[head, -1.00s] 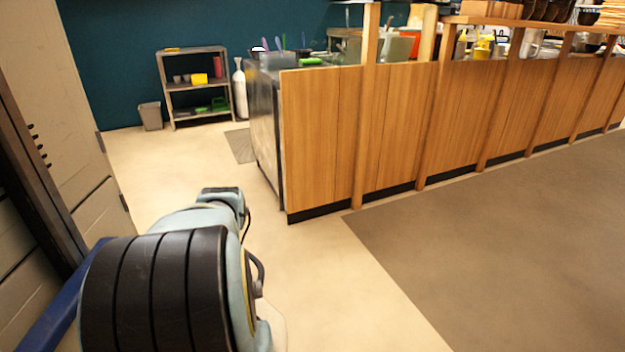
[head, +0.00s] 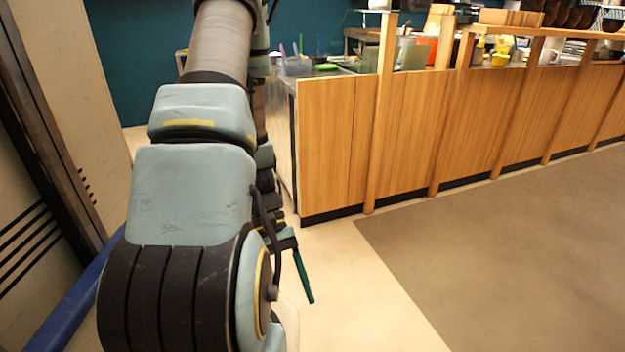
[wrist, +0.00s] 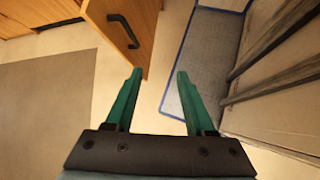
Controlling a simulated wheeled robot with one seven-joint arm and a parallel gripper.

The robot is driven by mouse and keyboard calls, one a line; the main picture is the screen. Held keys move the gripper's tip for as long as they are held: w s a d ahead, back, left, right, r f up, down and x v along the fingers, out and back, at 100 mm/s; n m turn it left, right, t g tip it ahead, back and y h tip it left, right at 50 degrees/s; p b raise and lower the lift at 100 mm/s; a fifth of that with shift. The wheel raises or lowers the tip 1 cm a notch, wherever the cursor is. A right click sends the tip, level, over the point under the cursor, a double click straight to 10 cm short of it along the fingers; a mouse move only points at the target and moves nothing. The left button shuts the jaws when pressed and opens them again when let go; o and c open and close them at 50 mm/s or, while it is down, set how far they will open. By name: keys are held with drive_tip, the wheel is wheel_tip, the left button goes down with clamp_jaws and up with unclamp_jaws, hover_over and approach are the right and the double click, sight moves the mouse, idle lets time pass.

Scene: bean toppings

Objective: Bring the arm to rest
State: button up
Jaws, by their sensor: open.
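My gripper (wrist: 156,98) shows in the wrist view with its two green fingers spread apart. It is open, with nothing between the fingers, and the pale floor lies beyond them. In the head view my arm is raised at the left, and part of my gripper (head: 306,276) shows as one green finger pointing down beside the arm. The other finger is hidden there.
A wood-panelled counter (head: 335,145) stands ahead and runs right, with kitchen items on top. A brown floor area (head: 520,240) at the right is clear. In the wrist view, a wooden panel with a black handle (wrist: 124,30) and a blue-edged grey mat (wrist: 205,65) show.

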drive_tip(key=w+a+r+m+t+y+p, duration=0.1)
drive_tip(key=w+r+t+y+p, duration=0.1)
drive_tip(key=w+r+t, duration=0.3)
drive_tip(key=w+a+r+m+t+y+p, duration=0.1)
drive_tip(key=w+r+t, duration=0.3)
drive_tip(key=r, duration=1)
drive_tip(key=shift+w+a+r+m+t+y+p, duration=0.25)
drive_tip(key=shift+w+a+m+t+y+p, duration=0.25)
drive_tip(key=shift+w, duration=0.7)
drive_tip(key=shift+a, duration=0.1)
